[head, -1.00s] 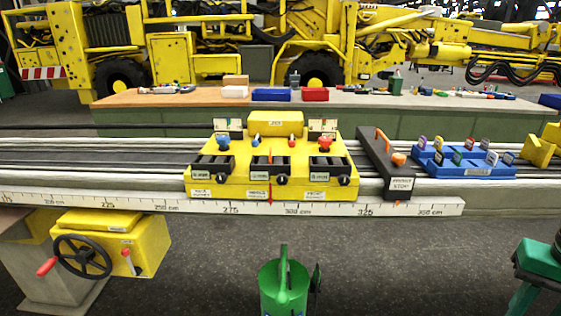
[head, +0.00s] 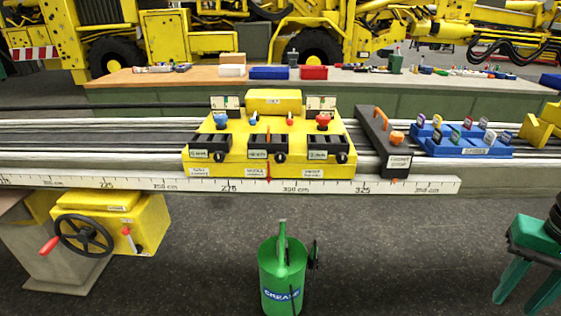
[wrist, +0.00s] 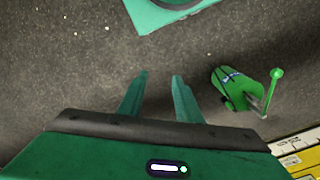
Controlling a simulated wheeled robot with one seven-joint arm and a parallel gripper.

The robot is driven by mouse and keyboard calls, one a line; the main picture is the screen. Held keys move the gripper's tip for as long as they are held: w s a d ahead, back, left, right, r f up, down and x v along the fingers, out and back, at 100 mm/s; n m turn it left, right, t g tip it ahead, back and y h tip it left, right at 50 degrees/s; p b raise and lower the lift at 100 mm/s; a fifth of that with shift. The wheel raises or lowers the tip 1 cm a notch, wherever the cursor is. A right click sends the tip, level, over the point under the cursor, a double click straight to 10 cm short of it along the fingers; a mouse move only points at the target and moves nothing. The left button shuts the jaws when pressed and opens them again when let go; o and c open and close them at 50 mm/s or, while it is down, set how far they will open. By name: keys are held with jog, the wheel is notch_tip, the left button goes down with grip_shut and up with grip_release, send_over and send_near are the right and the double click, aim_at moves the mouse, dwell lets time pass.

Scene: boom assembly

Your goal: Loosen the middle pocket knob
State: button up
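The yellow fixture (head: 235,168) stands on the rail bench in the head view, with three dark pockets in a row. The middle pocket (head: 267,140) has a small black knob (head: 279,157) at its front right. Similar black knobs sit on the left pocket (head: 220,156) and right pocket (head: 341,157). The knob is too small to tell how tight it is. My green gripper (head: 528,285) hangs at the right edge, fingers down, in front of the bench and well away from the fixture. In the wrist view my gripper (wrist: 160,78) is open and empty above the floor.
A green grease can (head: 281,272) stands in front of the bench and shows in the wrist view (wrist: 236,86). A dark block with an orange handle (head: 382,140) and a blue tray (head: 470,149) lie right of the fixture. A handwheel (head: 84,232) is lower left.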

jog(key=o, duration=0.4)
jog(key=shift+s+r, duration=0.15)
jog(key=shift+s, duration=0.2)
jog(key=w+d+f+m+t+h, duration=0.1)
jog(key=w+f+h, duration=0.15)
jog(key=w, duration=0.65)
jog(key=w+d+f+m+t+h, duration=0.1)
jog(key=w+f+h, duration=0.15)
jog(key=w, duration=0.65)
jog(key=w+a+f+t+h, duration=0.1)
jog(key=w+a+t+h, duration=0.4)
jog(key=w, duration=0.8)
jog(key=n+t+y, duration=0.8)
jog(key=t+y, duration=0.2)
jog(key=t, duration=0.1)
send_near(280, 158)
jog(key=w, duration=0.9)
jog(key=shift+w+f, duration=0.1)
jog(key=shift+f, duration=0.05)
jog(key=shift+c, duration=0.3)
